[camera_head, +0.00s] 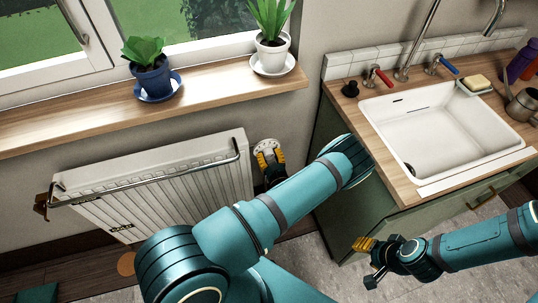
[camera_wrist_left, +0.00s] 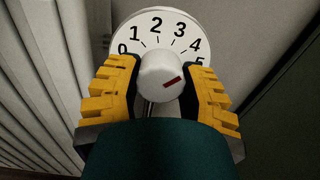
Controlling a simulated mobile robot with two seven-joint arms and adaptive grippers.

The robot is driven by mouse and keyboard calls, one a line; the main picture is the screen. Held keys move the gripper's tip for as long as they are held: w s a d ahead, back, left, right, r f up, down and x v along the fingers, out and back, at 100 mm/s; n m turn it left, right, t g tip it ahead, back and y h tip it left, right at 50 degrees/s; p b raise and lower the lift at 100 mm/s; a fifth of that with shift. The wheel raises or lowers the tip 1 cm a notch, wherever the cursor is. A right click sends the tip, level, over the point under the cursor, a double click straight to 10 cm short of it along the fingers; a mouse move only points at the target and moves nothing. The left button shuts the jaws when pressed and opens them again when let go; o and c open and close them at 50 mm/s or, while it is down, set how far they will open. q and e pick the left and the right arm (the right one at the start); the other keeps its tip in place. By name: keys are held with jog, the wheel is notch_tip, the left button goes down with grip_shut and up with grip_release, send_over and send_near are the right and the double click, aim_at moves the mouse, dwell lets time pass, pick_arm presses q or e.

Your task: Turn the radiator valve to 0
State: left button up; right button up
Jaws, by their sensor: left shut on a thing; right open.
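The radiator valve has a white knob (camera_wrist_left: 160,75) with a red mark, in front of a round white dial (camera_wrist_left: 157,22) numbered 0 to 5. The red mark points right and slightly up, towards the 5 side; the 0 is at the dial's left. My left gripper (camera_wrist_left: 160,88) has its yellow fingers on both sides of the knob and is shut on it. In the head view my left gripper (camera_head: 268,158) is at the dial, right of the white radiator (camera_head: 150,185); the knob is hard to make out there. My right gripper (camera_head: 368,262) is open and empty, low before the cabinet.
A wooden windowsill (camera_head: 210,88) with a blue-potted plant (camera_head: 150,76) and a white-potted plant (camera_head: 271,52) runs above the radiator. A towel rail (camera_head: 150,178) crosses the radiator's front. A green cabinet (camera_head: 335,190) with a sink (camera_head: 435,125) stands close on the right.

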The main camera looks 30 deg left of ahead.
pick_arm(q)
jog(key=n+p, duration=0.2)
jog(key=n, duration=0.4)
jog(key=n+p, duration=0.2)
jog(key=n, duration=0.4)
jog(key=shift+w+r, duration=0.1)
jog(key=shift+r, duration=0.05)
jog(key=n+p, duration=0.2)
jog(key=n, duration=0.4)
jog(key=shift+n+p, duration=0.3)
jog(key=n+p, duration=0.1)
jog(key=n, duration=0.4)
jog(key=shift+r+p, duration=0.1)
jog(key=shift+p, duration=0.2)
jog(key=shift+w, duration=0.1)
jog(key=o, duration=1.2)
